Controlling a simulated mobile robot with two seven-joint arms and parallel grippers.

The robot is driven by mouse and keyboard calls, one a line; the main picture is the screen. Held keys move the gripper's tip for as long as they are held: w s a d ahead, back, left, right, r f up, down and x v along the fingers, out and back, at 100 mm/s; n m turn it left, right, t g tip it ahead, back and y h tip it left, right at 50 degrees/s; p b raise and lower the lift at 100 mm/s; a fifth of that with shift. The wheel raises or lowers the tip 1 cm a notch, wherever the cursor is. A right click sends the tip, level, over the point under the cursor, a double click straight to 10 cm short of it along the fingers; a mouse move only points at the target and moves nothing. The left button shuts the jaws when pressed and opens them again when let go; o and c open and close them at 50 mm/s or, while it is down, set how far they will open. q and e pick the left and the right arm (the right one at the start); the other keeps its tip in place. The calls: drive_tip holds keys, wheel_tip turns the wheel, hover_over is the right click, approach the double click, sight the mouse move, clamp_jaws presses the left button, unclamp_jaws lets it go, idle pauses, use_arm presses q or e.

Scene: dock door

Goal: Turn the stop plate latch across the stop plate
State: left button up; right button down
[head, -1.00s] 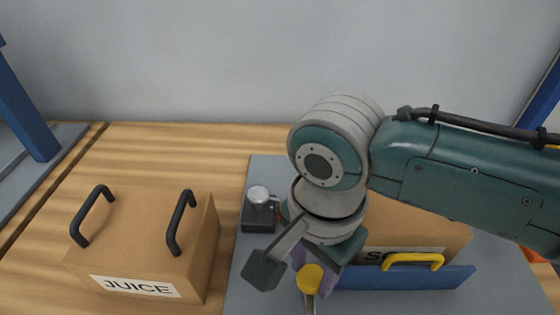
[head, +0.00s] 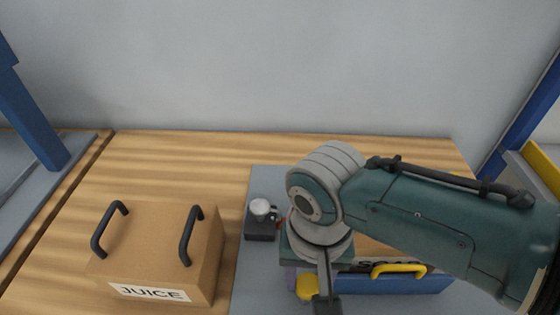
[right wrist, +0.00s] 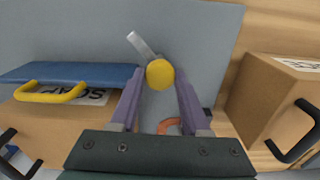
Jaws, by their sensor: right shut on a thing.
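The stop plate is a blue board with a yellow handle (head: 399,270), standing in front of the SOAP box; it also shows in the right wrist view (right wrist: 95,73). The stop plate latch has a round yellow knob (head: 306,289) and a pale metal bar (right wrist: 140,44). In the right wrist view the bar points up and left from the knob, clear of the plate. My right gripper (right wrist: 159,76) is shut on the yellow knob, one purple finger on each side. In the head view the gripper hides the bar. My left gripper is not in view.
A JUICE box (head: 205,270) with two black handles stands on the wooden floor at left. A dark block with a silver knob (head: 261,207) sits on the grey mat (head: 262,180). Blue posts stand at both sides. A grey wall closes the back.

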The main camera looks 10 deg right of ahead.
sight(308, 283)
drive_tip(key=n, duration=0.4)
drive_tip(key=shift+n+p, duration=0.3)
drive_tip(key=shift+p, duration=0.1)
drive_tip(key=n, duration=0.4)
drive_tip(key=shift+n, duration=0.4)
drive_tip(key=shift+c, duration=1.9)
unclamp_jaws()
wheel_tip(308, 283, up, 10)
drive_tip(key=p, duration=0.5)
